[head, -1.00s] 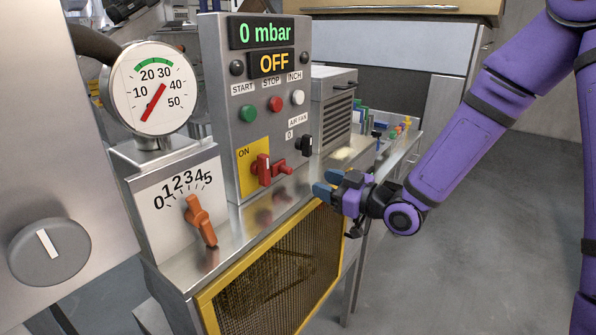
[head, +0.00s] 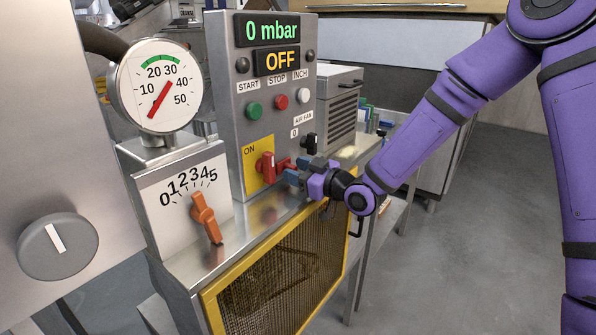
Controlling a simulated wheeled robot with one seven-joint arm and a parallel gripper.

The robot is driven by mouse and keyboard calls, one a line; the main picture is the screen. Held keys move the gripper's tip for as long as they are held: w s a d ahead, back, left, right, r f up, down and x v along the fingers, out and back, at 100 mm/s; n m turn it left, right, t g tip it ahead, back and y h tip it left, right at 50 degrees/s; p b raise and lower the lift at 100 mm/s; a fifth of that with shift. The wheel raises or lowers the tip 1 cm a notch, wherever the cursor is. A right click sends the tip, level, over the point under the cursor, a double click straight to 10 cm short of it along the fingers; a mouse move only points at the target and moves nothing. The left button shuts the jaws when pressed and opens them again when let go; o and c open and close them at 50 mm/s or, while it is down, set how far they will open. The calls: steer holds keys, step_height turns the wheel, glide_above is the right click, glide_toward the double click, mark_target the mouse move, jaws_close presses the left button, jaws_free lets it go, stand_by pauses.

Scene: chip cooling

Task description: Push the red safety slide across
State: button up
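The red safety slide (head: 284,164) is on the front of the grey control panel, just right of an upright red handle (head: 267,169) on a yellow ON plate (head: 251,158). The handle covers part of the slide's left side. My gripper (head: 297,169) is at the slide's right end, with its two blue-grey fingers apart. The fingertips partly cover that end. I cannot tell whether they touch the slide or are just in front of it.
The control panel (head: 230,100) reads 0 mbar and OFF. A black air fan switch (head: 309,143) is just above my gripper. An orange dial lever (head: 206,217) stands to the left. A yellow-framed mesh guard (head: 272,280) is below. Open floor lies to the right.

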jaws_close()
steer(key=shift+s+a, duration=0.55)
steer(key=shift+s, duration=0.15)
steer(key=shift+s+a, duration=0.5)
steer(key=shift+s, duration=0.2)
steer(key=shift+o, duration=0.2)
jaws_free()
